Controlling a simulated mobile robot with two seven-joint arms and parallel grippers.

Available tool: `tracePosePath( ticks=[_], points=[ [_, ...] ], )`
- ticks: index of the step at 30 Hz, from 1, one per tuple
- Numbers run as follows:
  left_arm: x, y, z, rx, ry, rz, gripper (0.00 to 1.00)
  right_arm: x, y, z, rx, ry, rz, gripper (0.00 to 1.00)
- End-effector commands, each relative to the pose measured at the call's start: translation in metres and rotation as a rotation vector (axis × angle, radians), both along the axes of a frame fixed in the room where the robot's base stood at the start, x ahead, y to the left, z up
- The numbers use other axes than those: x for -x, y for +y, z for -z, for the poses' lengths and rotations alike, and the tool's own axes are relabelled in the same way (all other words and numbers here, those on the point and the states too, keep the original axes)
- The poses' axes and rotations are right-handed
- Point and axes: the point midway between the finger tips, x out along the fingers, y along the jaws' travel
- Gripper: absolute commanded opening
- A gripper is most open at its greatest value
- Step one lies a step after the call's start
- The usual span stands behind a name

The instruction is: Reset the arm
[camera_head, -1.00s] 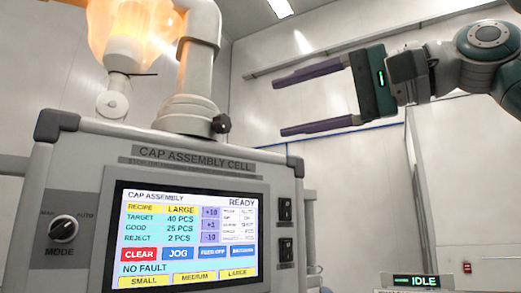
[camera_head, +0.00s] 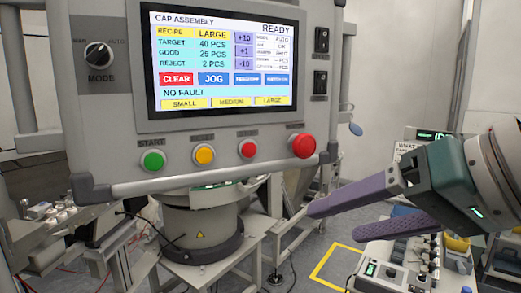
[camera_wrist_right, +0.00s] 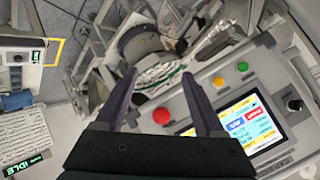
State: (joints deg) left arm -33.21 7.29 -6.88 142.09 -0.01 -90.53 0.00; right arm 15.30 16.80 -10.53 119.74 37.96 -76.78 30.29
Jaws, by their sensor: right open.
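My right gripper (camera_head: 333,218) comes in from the right in the head view, with two purple fingers apart and nothing between them. Its fingertips are to the lower right of the cap assembly cell's control panel (camera_head: 120,125), near the red button (camera_head: 303,145). In the right wrist view the open fingers (camera_wrist_right: 160,90) point toward the panel's lower edge, and the red button (camera_wrist_right: 161,116) shows between them. The screen (camera_head: 220,60) reads READY and NO FAULT. My left gripper is not in view.
A green button (camera_head: 153,160), a yellow button (camera_head: 204,154) and a mode knob (camera_head: 99,55) are on the panel. A round grey feeder base (camera_head: 200,235) stands below it. A bench unit with controls (camera_head: 385,270) is under my right gripper. Yellow floor marking (camera_head: 335,265) lies between.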

Motion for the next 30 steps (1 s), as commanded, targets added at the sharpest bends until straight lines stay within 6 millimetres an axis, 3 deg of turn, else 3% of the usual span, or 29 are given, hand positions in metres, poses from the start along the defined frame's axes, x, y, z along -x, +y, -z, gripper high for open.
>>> tracePosePath(
  ticks=[1,3,6,12,17,18,19,26,30],
  points=[
    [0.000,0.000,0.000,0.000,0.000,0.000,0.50,0.024,-0.005,0.032,0.073,0.039,-0.008,0.71],
    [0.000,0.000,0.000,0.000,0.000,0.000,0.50,0.054,-0.016,0.066,0.187,0.078,-0.018,0.71],
    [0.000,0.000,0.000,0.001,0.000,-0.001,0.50,0.096,-0.032,0.101,0.324,0.140,-0.037,0.71],
    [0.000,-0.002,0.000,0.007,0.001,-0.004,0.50,0.168,-0.061,0.139,0.528,0.258,-0.080,0.71],
    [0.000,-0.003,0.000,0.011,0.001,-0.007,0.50,0.221,-0.083,0.153,0.660,0.359,-0.120,0.71],
    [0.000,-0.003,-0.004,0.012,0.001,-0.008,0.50,0.231,-0.088,0.151,0.688,0.381,-0.130,0.71],
    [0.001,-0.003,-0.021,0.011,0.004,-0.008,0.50,0.226,-0.087,0.132,0.684,0.369,-0.127,0.71],
    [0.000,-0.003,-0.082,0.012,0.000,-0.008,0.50,0.225,-0.087,0.071,0.680,0.367,-0.126,0.71],
    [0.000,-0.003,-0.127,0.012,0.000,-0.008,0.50,0.224,-0.087,0.027,0.680,0.366,-0.126,0.71]
  ],
)
